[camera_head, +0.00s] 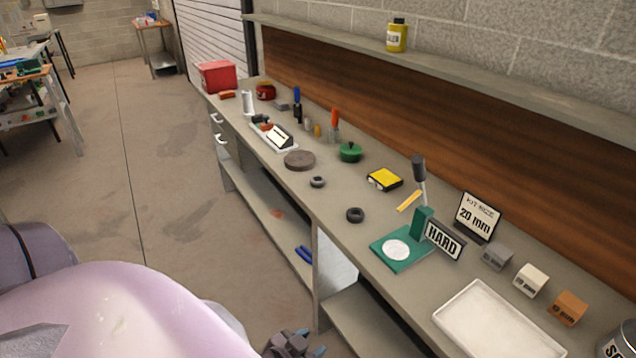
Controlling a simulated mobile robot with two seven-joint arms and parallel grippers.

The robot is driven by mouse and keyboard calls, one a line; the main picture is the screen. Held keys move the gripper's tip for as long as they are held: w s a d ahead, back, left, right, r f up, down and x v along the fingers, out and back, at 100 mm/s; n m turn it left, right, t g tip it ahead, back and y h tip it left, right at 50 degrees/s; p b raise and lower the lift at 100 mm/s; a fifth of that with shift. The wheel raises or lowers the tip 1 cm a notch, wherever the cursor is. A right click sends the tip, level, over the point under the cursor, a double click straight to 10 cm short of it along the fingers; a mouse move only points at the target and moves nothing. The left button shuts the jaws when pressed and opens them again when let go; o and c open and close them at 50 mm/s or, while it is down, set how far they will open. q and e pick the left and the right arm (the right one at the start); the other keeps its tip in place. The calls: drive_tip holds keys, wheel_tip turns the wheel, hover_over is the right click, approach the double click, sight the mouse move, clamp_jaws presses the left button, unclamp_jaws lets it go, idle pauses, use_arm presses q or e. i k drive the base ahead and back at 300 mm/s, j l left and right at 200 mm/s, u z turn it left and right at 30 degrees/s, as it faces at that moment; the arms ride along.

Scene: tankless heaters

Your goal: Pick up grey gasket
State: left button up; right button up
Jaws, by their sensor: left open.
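The nearer one is a dark, nearly black ring (355,215). The other is a slightly lighter grey ring (317,182), farther back along the bench; I cannot tell for sure which is the grey gasket. My left gripper (306,351) shows at the bottom edge, partly cut off. It is open, with nothing seen in it, in front of the bench and apart from both rings. My right gripper is not in view.
Near the rings are a brown disc (299,160), a yellow-black box (384,179) and a green stand (395,252). Signs, small blocks and a white tray (492,322) fill the right part. A shelf (440,62) runs above. Floor (170,200) is clear at left.

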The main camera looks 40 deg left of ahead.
sight(313, 184)
drive_tip(key=i+j, duration=0.1)
drive_tip(key=j, duration=0.6)
drive_tip(key=i+j, duration=0.1)
drive_tip(key=j, duration=0.6)
drive_tip(key=i+j, duration=0.1)
drive_tip(key=j, duration=0.6)
drive_tip(key=i+j, duration=0.1)
drive_tip(key=j, duration=0.6)
drive_tip(key=i+j, duration=0.1)
drive_tip(key=j, duration=0.55)
drive_tip(key=i+j, duration=0.1)
drive_tip(key=j, duration=0.6)
drive_tip(key=i+j, duration=0.1)
drive_tip(key=j, duration=0.6)
